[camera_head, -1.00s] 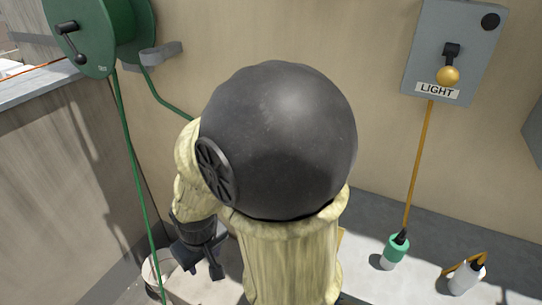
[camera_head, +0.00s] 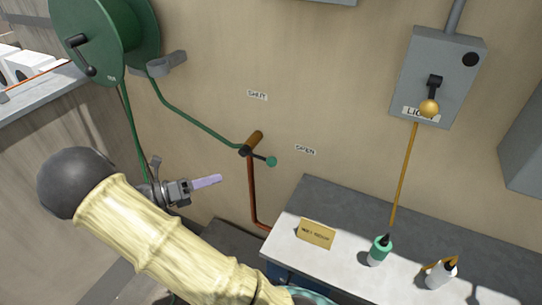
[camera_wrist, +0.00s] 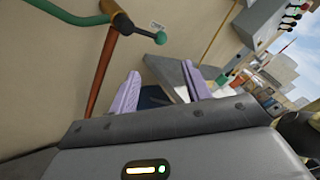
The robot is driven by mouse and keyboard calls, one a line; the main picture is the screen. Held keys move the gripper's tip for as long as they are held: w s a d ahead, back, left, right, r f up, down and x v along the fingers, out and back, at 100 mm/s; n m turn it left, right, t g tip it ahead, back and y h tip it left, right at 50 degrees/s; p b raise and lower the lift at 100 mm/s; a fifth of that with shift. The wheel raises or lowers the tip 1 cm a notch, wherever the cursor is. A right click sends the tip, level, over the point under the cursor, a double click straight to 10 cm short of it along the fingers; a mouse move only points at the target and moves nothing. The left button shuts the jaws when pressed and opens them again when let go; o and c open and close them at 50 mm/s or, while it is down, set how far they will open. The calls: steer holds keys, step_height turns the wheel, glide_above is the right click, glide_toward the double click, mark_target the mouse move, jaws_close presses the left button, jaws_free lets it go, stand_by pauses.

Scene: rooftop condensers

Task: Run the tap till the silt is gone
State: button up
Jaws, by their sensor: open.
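The tap is a valve (camera_head: 247,150) on the wall, where a green hose (camera_head: 190,120) meets a copper pipe (camera_head: 252,190). Its black lever ends in a green knob (camera_head: 271,161) and points right, towards the OPEN label (camera_head: 306,150); the SHUT label (camera_head: 257,95) is above. The knob also shows in the wrist view (camera_wrist: 160,38), beyond my fingers. My gripper (camera_head: 207,182) is open and empty, left of and slightly below the knob, apart from it. Its lavender fingers show in the wrist view (camera_wrist: 162,88). No water or silt is visible.
A green hose reel (camera_head: 105,40) hangs upper left. A bench (camera_head: 340,225) at right holds a tan card (camera_head: 316,233), a green-topped bottle (camera_head: 380,250) and a white bottle (camera_head: 440,274). A grey LIGHT switch box (camera_head: 438,75) is on the wall above.

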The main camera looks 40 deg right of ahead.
mark_target(271, 160)
steer(key=shift+d, duration=0.1)
steer(key=x, duration=1.7)
steer(key=shift+d+p, duration=0.15)
steer(key=shift+p, duration=0.2)
jaws_close()
